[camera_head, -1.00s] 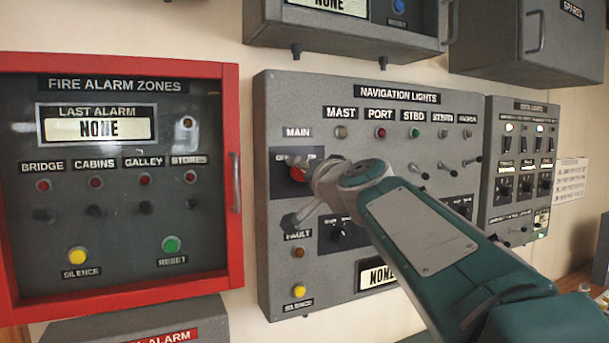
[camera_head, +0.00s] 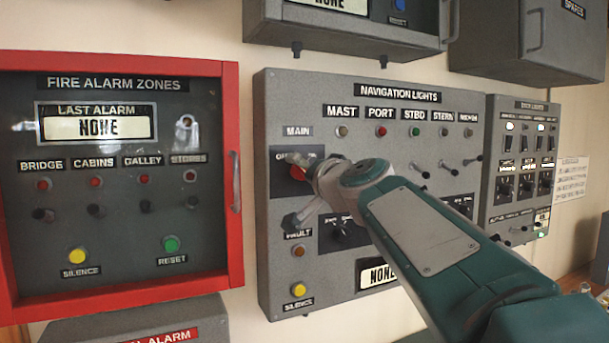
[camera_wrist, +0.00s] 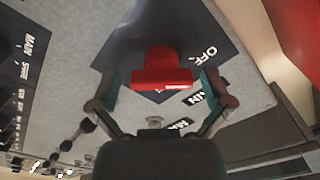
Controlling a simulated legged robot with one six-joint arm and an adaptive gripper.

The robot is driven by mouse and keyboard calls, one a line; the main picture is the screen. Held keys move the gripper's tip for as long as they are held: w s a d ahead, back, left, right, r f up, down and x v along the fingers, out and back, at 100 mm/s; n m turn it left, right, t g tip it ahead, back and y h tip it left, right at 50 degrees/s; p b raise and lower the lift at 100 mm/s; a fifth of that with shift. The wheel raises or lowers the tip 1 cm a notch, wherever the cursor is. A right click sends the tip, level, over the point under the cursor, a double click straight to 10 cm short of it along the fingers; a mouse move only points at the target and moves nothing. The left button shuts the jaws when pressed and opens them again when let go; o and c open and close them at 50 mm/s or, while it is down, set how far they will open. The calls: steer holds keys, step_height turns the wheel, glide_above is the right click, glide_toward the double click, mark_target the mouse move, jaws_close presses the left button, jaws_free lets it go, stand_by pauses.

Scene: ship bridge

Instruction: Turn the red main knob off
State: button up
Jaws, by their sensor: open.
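The red main knob (camera_head: 297,172) sits on a dark plate below the MAIN label on the grey navigation lights panel (camera_head: 282,95). My arm hides part of it in the head view. In the wrist view the red knob (camera_wrist: 161,70) is large and central, with its wide bar lying across the picture and the word OFF to its upper right. My gripper (camera_wrist: 163,92) is open, with one finger on each side of the knob's bar. Small gaps seem to show between fingers and knob; contact is hard to judge.
A red-framed fire alarm cabinet (camera_head: 233,110) with a handle is left of the panel. A deck lights panel (camera_head: 516,107) is at right. Small toggle levers (camera_head: 446,166) stick out right of my arm. Grey boxes (camera_head: 345,37) hang above.

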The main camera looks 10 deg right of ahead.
steer(key=s+d, duration=0.2)
steer(key=s, duration=0.9)
steer(key=shift+s, duration=0.3)
steer(key=shift+d, duration=0.1)
